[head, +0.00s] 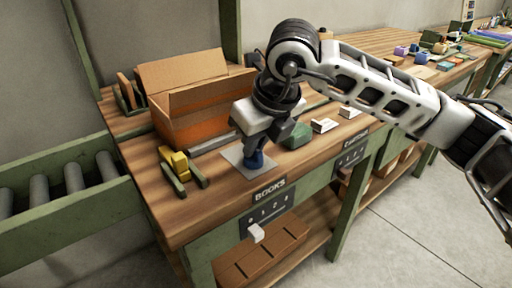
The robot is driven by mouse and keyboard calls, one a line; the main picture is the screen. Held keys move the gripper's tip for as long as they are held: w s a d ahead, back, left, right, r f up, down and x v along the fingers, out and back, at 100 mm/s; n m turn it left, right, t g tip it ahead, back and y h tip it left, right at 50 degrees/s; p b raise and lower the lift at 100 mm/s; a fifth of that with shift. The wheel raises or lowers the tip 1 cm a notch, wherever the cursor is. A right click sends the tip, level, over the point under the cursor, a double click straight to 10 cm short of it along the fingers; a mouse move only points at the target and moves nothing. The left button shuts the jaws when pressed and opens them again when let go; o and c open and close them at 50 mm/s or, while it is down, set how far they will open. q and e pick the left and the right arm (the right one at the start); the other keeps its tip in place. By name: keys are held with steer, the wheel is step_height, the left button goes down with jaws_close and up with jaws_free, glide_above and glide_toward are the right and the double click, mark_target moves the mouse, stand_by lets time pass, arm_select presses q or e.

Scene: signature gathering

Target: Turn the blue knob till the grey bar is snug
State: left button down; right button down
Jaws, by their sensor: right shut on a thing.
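The blue knob (254,160) stands on a flat light-grey plate (234,155) near the front edge of the wooden bench. My right gripper (256,143) points down over the knob and is shut on it, hiding its upper part. A grey bar (212,143) lies along the bench behind the plate, in front of an open cardboard box (188,118) with an orange lower side. My gripper hides part of the bar, and I cannot tell whether it touches the box. My left gripper is not in view.
A yellow tool with green handles (180,166) lies left of the plate. A green block (298,136) and small white cards (324,125) lie to the right. A roller conveyor (65,200) adjoins the bench at left.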

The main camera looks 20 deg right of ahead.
steer(key=shift+r, duration=0.1)
stand_by(0.3)
steer(key=c, duration=1.5)
jaws_free()
steer(key=v, duration=1.6)
steer(key=shift+a+p, duration=0.15)
steer(key=shift+p, duration=0.25)
